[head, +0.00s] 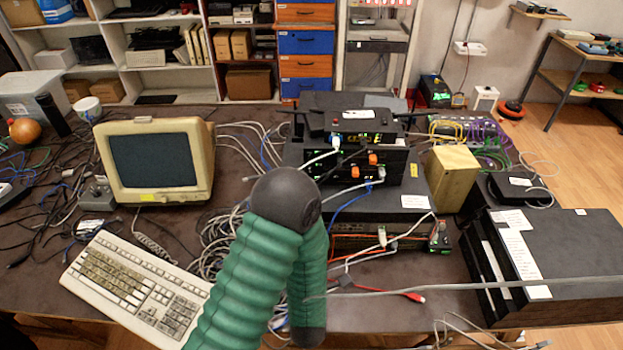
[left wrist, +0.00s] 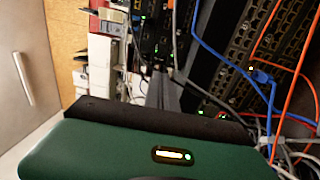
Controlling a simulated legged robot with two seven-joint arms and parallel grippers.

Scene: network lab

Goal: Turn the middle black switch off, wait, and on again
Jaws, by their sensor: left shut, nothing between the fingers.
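A stack of black network devices (head: 345,118) stands at the centre back of the table in the head view. A middle black unit (head: 345,160) in it has green lights and orange parts on its front. White cables run to its front. Which small control is the power switch is too small to tell. My left arm, in a green ribbed sleeve, rises in front of the stack and hides part of it; its gripper is hidden in the head view. In the left wrist view my left gripper (left wrist: 165,92) shows as dark fingers, shut and empty, pointing towards cabled equipment. My right gripper is not in view.
A beige monitor (head: 156,160) and keyboard (head: 135,290) stand left of the stack. Loose white cables (head: 222,235) lie between them. A wooden box (head: 453,178) and large black cases (head: 560,262) stand on the right. Blue and orange cables (left wrist: 283,75) hang close by in the wrist view.

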